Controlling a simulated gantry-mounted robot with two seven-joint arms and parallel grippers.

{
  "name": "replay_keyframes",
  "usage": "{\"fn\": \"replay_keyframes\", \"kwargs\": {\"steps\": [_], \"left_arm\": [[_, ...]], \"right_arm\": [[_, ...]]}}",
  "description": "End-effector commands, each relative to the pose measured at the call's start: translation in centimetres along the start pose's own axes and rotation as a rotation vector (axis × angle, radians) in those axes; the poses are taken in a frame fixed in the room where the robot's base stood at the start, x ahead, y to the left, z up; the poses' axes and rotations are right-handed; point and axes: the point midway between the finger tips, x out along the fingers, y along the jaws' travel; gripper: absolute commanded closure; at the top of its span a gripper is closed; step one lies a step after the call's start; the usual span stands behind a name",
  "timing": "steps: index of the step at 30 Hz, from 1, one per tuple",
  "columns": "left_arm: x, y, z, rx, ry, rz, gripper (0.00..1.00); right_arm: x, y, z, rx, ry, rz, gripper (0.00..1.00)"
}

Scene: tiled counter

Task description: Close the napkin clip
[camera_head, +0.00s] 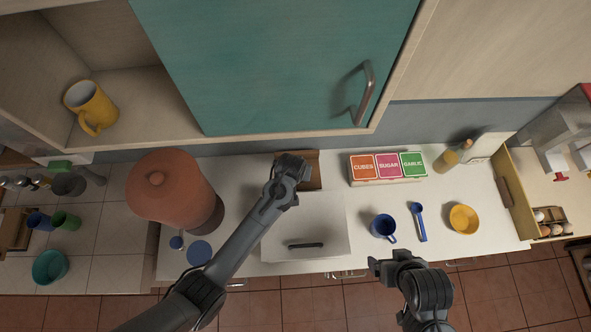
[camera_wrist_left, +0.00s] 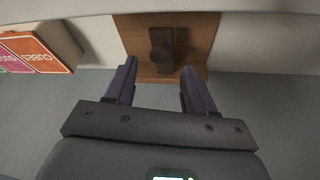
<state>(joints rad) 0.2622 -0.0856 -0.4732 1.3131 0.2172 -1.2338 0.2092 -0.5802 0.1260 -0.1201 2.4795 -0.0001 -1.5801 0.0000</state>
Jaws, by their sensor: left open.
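The napkin clip appears to be the dark upright piece (camera_wrist_left: 162,48) on a brown wooden board (camera_wrist_left: 195,38), straight ahead in the left wrist view. In the head view the wooden piece (camera_head: 313,165) stands at the back of the counter, partly hidden by my left gripper (camera_head: 300,162). In the wrist view my left gripper (camera_wrist_left: 158,68) is open and empty, its two fingers apart with the dark piece between and beyond them. I cannot tell how far away it is. My right gripper (camera_head: 375,265) hangs past the counter's front edge, away from the clip; its jaw opening is unclear.
A white box with a dark handle (camera_head: 325,225) lies below my left arm. A large red-brown pot (camera_head: 170,185) stands left, and the labelled boxes (camera_head: 388,167) stand right. A blue mug (camera_head: 383,227), blue spoon (camera_head: 420,222) and yellow bowl (camera_head: 463,219) are further right. A teal cabinet door (camera_head: 275,60) overhangs.

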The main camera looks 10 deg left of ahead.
Motion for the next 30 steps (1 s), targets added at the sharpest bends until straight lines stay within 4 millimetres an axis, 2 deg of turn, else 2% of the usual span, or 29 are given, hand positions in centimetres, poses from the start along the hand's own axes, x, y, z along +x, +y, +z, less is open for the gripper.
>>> {"fn": "replay_keyframes", "kwargs": {"steps": [6,13,18,27,30], "left_arm": [[-3.5,-0.1,0.0,0.001,0.004,0.000,0.46],[-6.3,0.0,-0.1,0.000,0.003,0.000,0.46],[-7.2,0.0,0.0,0.001,0.001,0.000,0.46],[-7.4,0.0,0.1,0.000,0.000,0.000,0.46],[-7.4,0.0,0.1,-0.007,-0.001,0.000,0.61]], "right_arm": [[0.4,-0.1,0.1,0.002,0.001,-0.002,0.14],[0.7,-0.2,0.1,0.007,0.002,-0.005,0.14],[0.7,-0.2,0.2,0.009,0.002,-0.007,0.14],[0.7,-0.2,0.2,0.009,0.002,-0.007,0.14],[0.7,-0.2,0.2,0.008,0.002,-0.006,0.14]]}}
